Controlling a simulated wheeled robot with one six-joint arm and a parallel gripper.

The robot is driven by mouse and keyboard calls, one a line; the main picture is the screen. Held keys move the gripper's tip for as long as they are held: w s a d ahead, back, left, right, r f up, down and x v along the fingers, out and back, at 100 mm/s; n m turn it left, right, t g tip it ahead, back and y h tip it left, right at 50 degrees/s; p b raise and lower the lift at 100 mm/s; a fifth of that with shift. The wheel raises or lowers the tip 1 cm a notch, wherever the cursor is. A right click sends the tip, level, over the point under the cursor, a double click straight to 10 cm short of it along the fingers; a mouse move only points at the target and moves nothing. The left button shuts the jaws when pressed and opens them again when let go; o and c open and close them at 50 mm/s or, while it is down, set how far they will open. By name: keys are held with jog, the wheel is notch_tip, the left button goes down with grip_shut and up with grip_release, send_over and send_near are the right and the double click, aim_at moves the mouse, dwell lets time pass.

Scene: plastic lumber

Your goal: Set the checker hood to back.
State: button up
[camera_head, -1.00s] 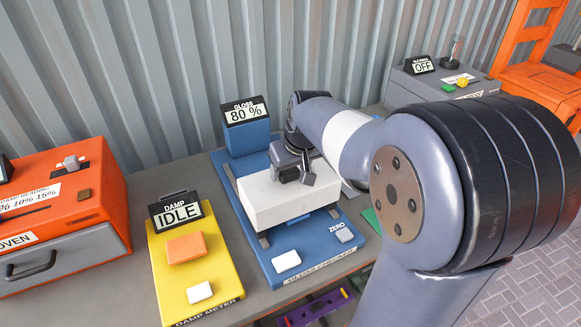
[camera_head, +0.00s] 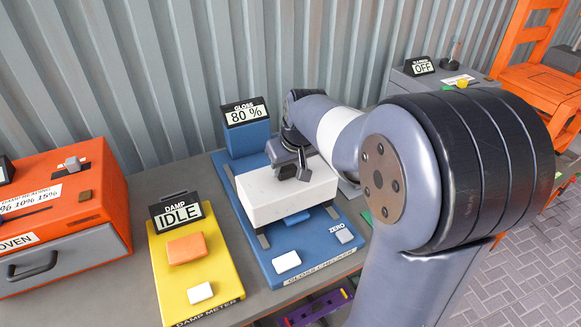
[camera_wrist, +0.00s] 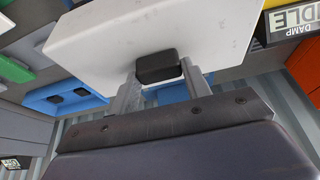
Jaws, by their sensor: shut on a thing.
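The gloss checker (camera_head: 270,258) is a blue unit on the bench, with a display (camera_head: 246,112) that reads GLOSS 80 %. Its white hood (camera_head: 285,195) sits over the rails, towards the back half of the base. A blue piece (camera_head: 297,217) shows below the hood's front edge. My gripper (camera_head: 292,170) is at the hood's top. In the wrist view, my gripper (camera_wrist: 158,85) is shut on the dark handle (camera_wrist: 157,66) of the white hood (camera_wrist: 110,38).
A yellow damp meter (camera_head: 212,262) reading IDLE stands left of the checker, and an orange oven (camera_head: 100,215) is farther left. A grey unit (camera_head: 430,82) reading OFF stands at the back right. A corrugated wall (camera_head: 150,80) closes the back.

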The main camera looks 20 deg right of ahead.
jog(key=w+a+p, duration=0.1)
jog(key=w+p, duration=0.2)
jog(key=w, duration=0.5)
jog(key=w+a+p, duration=0.2)
jog(key=w+p, duration=0.1)
jog(key=w, duration=0.6)
jog(key=shift+w+a, duration=0.25)
jog(key=shift+r, duration=0.15)
jog(key=o, duration=1)
jog(key=shift+c, duration=0.2)
jog(key=o, duration=0.3)
jog(key=shift+w, duration=0.15)
jog(key=shift+o, duration=0.7)
jog(key=b+v, duration=0.1)
jog(key=v, duration=0.9)
jog(key=shift+s+r, duration=0.25)
